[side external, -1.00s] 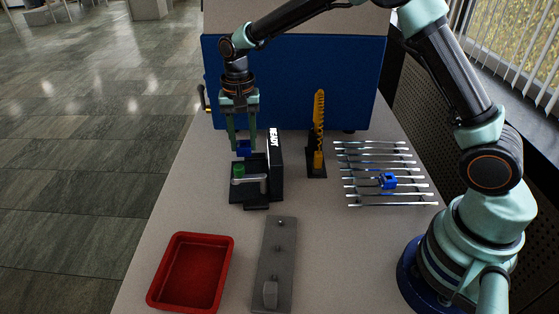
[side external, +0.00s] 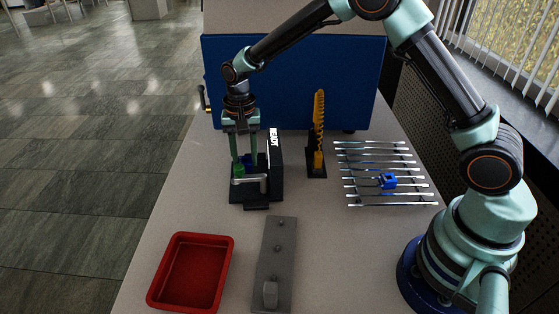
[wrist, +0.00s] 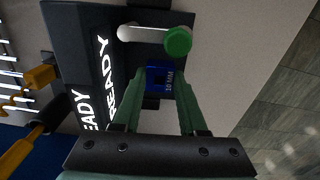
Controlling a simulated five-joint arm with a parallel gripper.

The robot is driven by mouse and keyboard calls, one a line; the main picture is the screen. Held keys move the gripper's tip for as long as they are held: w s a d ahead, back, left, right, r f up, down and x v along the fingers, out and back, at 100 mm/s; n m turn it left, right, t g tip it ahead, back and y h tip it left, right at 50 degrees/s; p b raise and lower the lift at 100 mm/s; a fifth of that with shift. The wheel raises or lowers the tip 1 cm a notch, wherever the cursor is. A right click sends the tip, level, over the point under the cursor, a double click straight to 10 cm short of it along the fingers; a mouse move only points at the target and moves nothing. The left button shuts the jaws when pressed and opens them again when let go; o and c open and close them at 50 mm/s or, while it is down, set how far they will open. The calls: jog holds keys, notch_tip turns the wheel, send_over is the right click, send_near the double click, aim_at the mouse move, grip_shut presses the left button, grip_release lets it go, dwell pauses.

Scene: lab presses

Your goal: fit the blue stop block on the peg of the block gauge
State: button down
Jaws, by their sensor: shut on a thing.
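My gripper (side external: 244,160) points down over the black device marked READY (side external: 276,170), which appears to be the block gauge. Its two green fingers are shut on a blue stop block (wrist: 165,86) marked 10 MM. The block shows only partly in the side view (side external: 249,159), behind the fingers. It is low over the device, beside the READY face and just behind the green knob (wrist: 178,41) and silver lever (wrist: 148,33). The peg is hidden, so I cannot tell whether the block touches or sits around it.
Another blue block (side external: 388,181) sits on the rack of metal rods (side external: 390,205) at right. A red tray (side external: 190,272) and a grey pegged plate (side external: 265,250) with a grey block are in front. A blue panel (side external: 300,75) stands behind.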

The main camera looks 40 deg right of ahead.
aim_at(246, 167)
jog(key=shift+f, duration=0.5)
jog(key=shift+f, duration=1.2)
dwell(1.1)
jog(key=shift+c, duration=1.9)
grip_release()
notch_tip(246, 167, up, 12)
